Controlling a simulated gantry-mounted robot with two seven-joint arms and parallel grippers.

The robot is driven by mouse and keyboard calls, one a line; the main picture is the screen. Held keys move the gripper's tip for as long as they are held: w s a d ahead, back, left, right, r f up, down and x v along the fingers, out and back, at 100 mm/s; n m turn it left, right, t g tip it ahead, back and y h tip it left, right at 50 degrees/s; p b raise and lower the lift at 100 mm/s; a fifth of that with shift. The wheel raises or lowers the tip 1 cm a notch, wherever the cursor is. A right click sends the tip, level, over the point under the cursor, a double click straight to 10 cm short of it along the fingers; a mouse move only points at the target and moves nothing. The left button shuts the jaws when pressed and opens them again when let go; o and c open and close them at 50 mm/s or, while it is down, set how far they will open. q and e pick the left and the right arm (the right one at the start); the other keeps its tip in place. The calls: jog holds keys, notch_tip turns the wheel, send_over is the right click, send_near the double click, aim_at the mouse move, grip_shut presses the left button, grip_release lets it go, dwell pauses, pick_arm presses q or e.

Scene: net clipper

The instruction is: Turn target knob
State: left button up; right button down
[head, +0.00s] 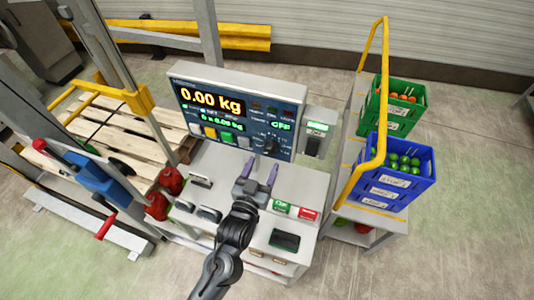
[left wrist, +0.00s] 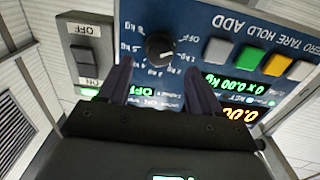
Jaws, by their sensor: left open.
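The round black knob (head: 270,146) is on the lower right of the blue scale panel (head: 239,116). In the left wrist view, which shows the panel upside down, the knob (left wrist: 160,47) has a dial of kg marks and OFF around it. My left gripper (head: 259,170) is open and empty in front of the panel. In the left wrist view its two dark fingertips (left wrist: 157,72) point at the knob, one on either side of its line. Contact with the knob cannot be made out. The display reads 0.00 kg. My right gripper is not in view.
A grey switch box (head: 316,134) stands right of the panel. Buttons (head: 227,137) line the panel's lower left. A yellow rail (head: 376,110) and green and blue crates (head: 395,178) stand at the right.

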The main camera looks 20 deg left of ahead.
aim_at(269, 153)
pick_arm(q)
jog(key=shift+w+a+p, duration=0.1)
jog(key=shift+w+p, duration=0.25)
jog(key=shift+w, duration=2)
jog(key=c, duration=1)
jog(key=shift+r+m+p, duration=0.1)
jog(key=shift+m+p, duration=0.3)
jog(key=shift+p, duration=0.1)
jog(key=shift+c, duration=0.2)
jog(key=m+p, duration=0.2)
jog(key=shift+m, duration=0.4)
jog(key=shift+m+p, duration=1.6)
jog(key=shift+m, duration=0.4)
